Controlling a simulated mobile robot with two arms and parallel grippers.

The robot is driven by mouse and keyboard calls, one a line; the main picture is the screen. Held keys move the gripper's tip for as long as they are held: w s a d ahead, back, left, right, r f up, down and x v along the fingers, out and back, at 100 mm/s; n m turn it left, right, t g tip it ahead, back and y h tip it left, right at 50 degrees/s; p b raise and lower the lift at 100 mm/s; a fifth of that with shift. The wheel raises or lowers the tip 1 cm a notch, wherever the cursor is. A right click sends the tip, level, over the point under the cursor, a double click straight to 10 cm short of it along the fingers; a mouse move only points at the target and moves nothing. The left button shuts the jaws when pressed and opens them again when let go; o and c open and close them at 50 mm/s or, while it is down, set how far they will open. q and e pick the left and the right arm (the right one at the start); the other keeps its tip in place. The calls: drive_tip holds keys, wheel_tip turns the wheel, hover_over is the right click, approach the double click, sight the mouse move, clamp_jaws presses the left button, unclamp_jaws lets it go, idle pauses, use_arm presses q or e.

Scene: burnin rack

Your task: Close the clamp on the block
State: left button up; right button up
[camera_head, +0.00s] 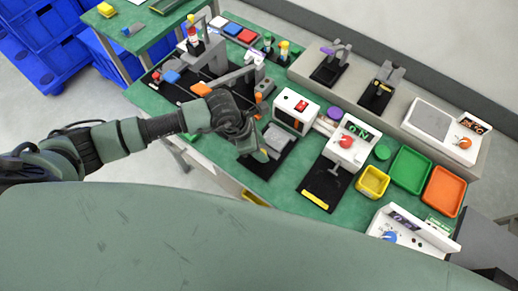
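My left gripper (250,143) reaches in from the left and is over the left side of a black fixture plate (282,158). A grey block-like part (278,138) sits on this plate, just right of the gripper. The gripper's dark body hides part of the fixture, and I cannot make out a clamp arm there. The fingers are small and dark, so I cannot tell whether they are open or shut or touching anything. My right gripper is not in view.
Behind the gripper stands a grey fixture with an orange handle (201,89). To the right are a white box with a red switch (295,108), a press with a red knob (346,143), and yellow (373,196), green (396,184) and orange (428,206) trays. Blue crates (38,50) stand far left.

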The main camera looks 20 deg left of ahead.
use_arm(q)
drive_tip(key=shift+s, duration=0.15)
drive_tip(key=shift+a+r, duration=0.15)
drive_tip(key=shift+r, duration=0.1)
drive_tip(key=b+v, duration=0.2)
drive_tip(key=v, duration=0.5)
idle(0.3)
